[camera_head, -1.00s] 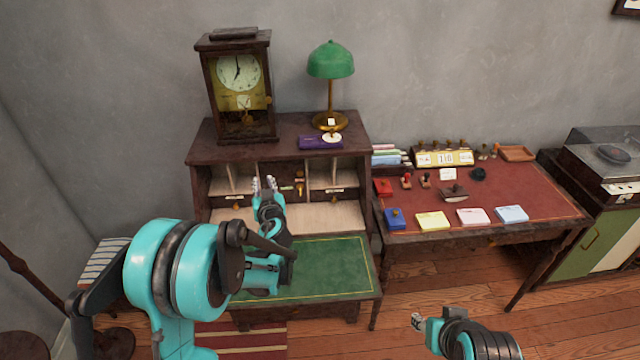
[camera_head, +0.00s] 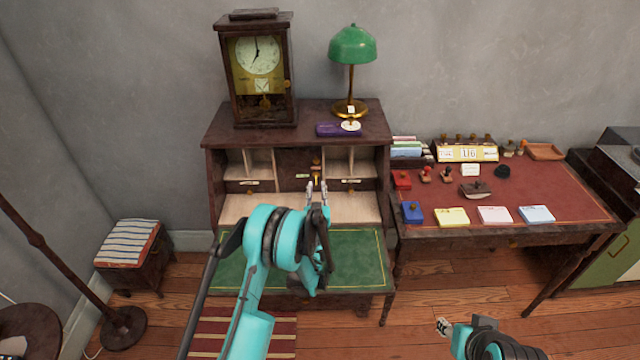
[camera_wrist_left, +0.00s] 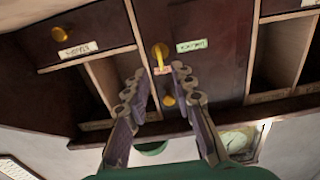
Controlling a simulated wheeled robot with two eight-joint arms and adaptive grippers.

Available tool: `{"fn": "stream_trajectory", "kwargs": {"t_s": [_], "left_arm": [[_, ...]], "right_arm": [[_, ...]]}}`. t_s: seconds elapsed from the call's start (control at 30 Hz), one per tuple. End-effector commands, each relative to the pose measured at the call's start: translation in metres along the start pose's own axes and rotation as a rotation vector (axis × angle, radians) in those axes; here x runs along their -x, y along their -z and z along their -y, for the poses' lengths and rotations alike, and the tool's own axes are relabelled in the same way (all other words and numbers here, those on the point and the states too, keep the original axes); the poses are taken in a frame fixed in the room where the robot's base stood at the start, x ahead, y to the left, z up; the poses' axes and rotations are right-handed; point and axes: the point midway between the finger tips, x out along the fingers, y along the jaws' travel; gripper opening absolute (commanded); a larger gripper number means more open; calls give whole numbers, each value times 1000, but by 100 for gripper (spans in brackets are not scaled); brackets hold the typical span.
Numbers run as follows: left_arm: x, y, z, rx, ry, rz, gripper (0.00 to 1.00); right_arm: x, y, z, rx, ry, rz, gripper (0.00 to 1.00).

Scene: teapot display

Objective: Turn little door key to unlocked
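The little door (camera_head: 303,166) is the dark middle panel of the desk's upper section. In the left wrist view, which is upside down, its brass key (camera_wrist_left: 160,54) points at a small red label (camera_wrist_left: 163,71). A green label (camera_wrist_left: 192,45) sits beside the key, and a brass knob (camera_wrist_left: 168,101) is on the same panel. My left gripper (camera_head: 317,187) is in front of the door. In the wrist view its fingers (camera_wrist_left: 159,72) are open, one each side of the key, apparently not touching it. My right gripper (camera_head: 443,326) is low at the right, too small to read.
Open pigeonholes and small drawers flank the door. The green writing surface (camera_head: 355,258) lies below and looks bare. A clock (camera_head: 258,70) and a green lamp (camera_head: 352,45) stand on the desk top. A red-topped table (camera_head: 530,192) with stamps and pads is at right.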

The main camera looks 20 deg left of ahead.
Motion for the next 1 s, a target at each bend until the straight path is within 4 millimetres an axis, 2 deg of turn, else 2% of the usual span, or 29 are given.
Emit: {"fn": "stream_trajectory", "kwargs": {"t_s": [0.1,0.3,0.67,0.77,0.8,1.0], "left_arm": [[-24,-2,0,0,0,0,25],[-48,0,0,0,0,0,25],[-54,2,0,0,0,0,25],[-54,2,0,0,0,0,4],[-54,2,0,0,0,0,0],[-54,1,0,0,-1,0,0]], "right_arm": [[-7,-5,0,0,0,0,40],[-12,-8,0,0,0,0,40],[-12,-9,0,0,0,0,40],[-12,-9,0,0,0,0,40],[-12,-9,0,0,0,0,40],[-12,-9,0,0,0,0,40]]}}
